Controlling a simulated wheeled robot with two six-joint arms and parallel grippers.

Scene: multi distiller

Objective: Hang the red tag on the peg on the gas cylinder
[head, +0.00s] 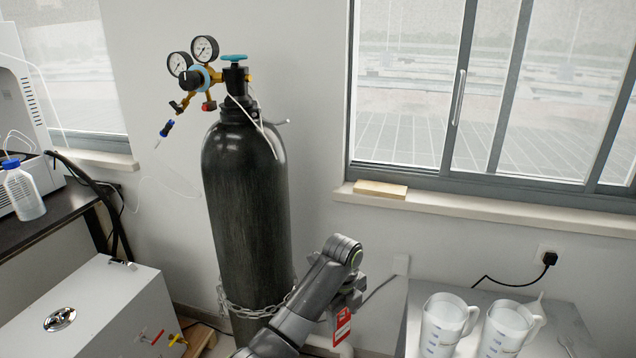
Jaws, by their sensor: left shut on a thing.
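The black gas cylinder (247,190) stands upright against the wall left of the window. A thin light peg (284,122) sticks out to the right near its neck. My left gripper (345,300) is in front of and to the right of the cylinder's lower part, well below the peg, and partly hidden by its own arm. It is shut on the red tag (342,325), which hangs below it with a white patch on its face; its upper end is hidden. My right gripper is not in view.
A regulator with two gauges (204,49) and a thin white tube sits atop the cylinder. A chain (262,311) circles its base. Two white measuring jugs (443,322) stand on a grey surface at right. A white box (95,310) is at lower left.

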